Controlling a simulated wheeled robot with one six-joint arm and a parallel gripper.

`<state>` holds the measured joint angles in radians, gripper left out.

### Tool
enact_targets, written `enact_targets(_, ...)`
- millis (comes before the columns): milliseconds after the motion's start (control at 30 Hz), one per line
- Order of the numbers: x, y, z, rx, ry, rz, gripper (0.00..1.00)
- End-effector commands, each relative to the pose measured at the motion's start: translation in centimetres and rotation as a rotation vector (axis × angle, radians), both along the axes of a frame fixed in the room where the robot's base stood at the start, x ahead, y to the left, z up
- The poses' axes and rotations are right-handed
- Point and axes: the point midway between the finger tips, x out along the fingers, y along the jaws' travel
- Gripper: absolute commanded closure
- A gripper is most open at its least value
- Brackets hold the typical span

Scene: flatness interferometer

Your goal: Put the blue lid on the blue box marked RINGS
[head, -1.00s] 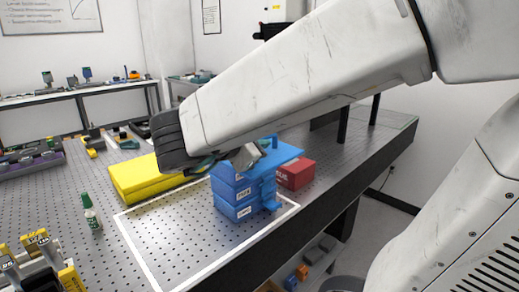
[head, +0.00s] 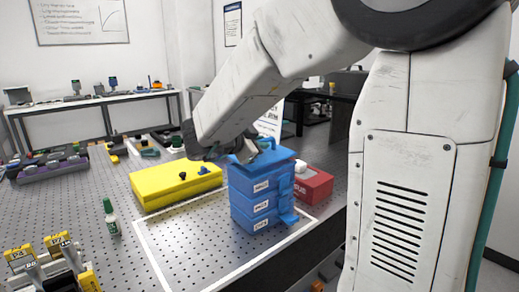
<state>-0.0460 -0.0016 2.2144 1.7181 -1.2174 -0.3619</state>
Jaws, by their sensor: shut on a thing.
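A stack of blue boxes (head: 258,205) with white labels stands on the perforated table, inside a white-outlined area. The label print is too small for me to read surely, so I cannot tell which box is marked RINGS. The blue lid (head: 276,156) lies flat over the top box, roughly in line with it. I cannot tell whether it touches the rim or hangs just above. My gripper (head: 257,149) is above the stack and shut on the lid. My arm link partly hides the gripper and fingertips.
A yellow box (head: 176,185) is left of the stack, and a red box (head: 313,186) is close behind its right side. A green-capped bottle (head: 111,219) stands at left. The outlined area (head: 180,262) in front of the stack is bare.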

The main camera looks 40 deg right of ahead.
Motion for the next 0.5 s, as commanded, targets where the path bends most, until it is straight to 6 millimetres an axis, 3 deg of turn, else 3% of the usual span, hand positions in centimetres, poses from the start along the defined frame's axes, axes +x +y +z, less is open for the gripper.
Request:
enact_targets(100,0.0,0.0,-1.6,0.000,0.004,0.001,1.00)
enact_targets(467,0.0,0.0,-2.1,-0.001,0.001,0.000,1.00)
enact_targets(500,0.0,0.0,-2.1,0.000,0.001,0.000,0.82)
